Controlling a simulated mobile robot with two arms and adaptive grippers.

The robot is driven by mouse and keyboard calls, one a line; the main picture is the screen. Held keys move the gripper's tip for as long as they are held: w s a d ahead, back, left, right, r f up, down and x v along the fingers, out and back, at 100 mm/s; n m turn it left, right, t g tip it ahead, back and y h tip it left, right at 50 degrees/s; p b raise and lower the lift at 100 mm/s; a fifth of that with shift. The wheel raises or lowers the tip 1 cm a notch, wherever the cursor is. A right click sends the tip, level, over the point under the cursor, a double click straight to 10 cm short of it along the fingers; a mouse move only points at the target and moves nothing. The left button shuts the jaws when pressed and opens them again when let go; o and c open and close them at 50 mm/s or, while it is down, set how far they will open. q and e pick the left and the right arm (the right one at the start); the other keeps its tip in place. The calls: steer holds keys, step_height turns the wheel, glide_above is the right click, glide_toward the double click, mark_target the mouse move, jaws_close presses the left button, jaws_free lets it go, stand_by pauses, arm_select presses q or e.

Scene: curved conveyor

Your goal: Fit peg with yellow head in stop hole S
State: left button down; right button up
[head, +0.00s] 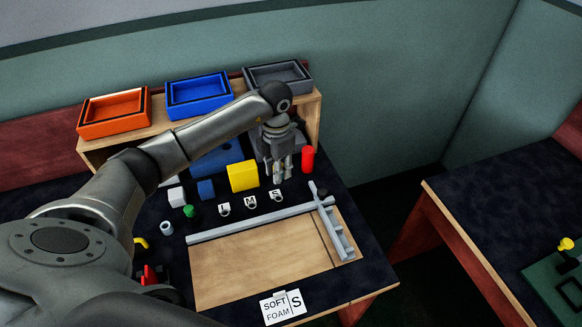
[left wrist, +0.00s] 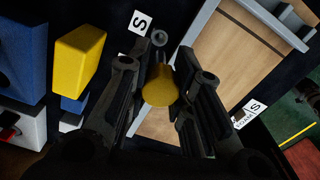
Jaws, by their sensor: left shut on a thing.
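My left gripper (head: 282,174) hangs above the dark table, behind the row of lettered tags. In the left wrist view its fingers (left wrist: 165,78) are shut on a yellow cylindrical head (left wrist: 160,88), seen almost end on. A small grey ring (head: 277,199) lies at the tag marked S (head: 276,193). In the left wrist view the ring (left wrist: 159,38) is just beyond the yellow head, apart from it in the picture, beside its S tag (left wrist: 140,22).
A yellow block (head: 243,176) and a red cylinder (head: 308,158) stand either side of the gripper. Grey rails (head: 250,223) border a wooden panel (head: 255,265) in front. Bins stand on a shelf behind. Another yellow-topped item (head: 566,244) stands on the right table.

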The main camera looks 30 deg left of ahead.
arm_select(q)
steer(key=shift+s+a, duration=0.2)
steer(key=shift+f+n, duration=0.15)
steer(key=shift+n, duration=0.25)
step_height(320, 180, down, 4)
steer(key=b, duration=0.3)
steer(key=shift+f, duration=0.1)
steer(key=shift+f+b, duration=0.65)
arm_select(e)
steer(key=f, duration=0.1)
steer(key=s+a+f, duration=0.1)
steer(key=f, duration=0.1)
steer(key=s+f, duration=0.1)
steer(key=shift+a+f, duration=0.15)
steer(key=shift+a, duration=0.25)
steer(key=shift+d+f, duration=0.2)
steer(key=shift+d, duration=0.05)
arm_select(q)
steer(key=shift+f+b, duration=1.55)
steer(key=shift+f, duration=0.25)
arm_select(e)
steer(key=shift+a+f, duration=0.15)
steer(key=shift+f, duration=1.2)
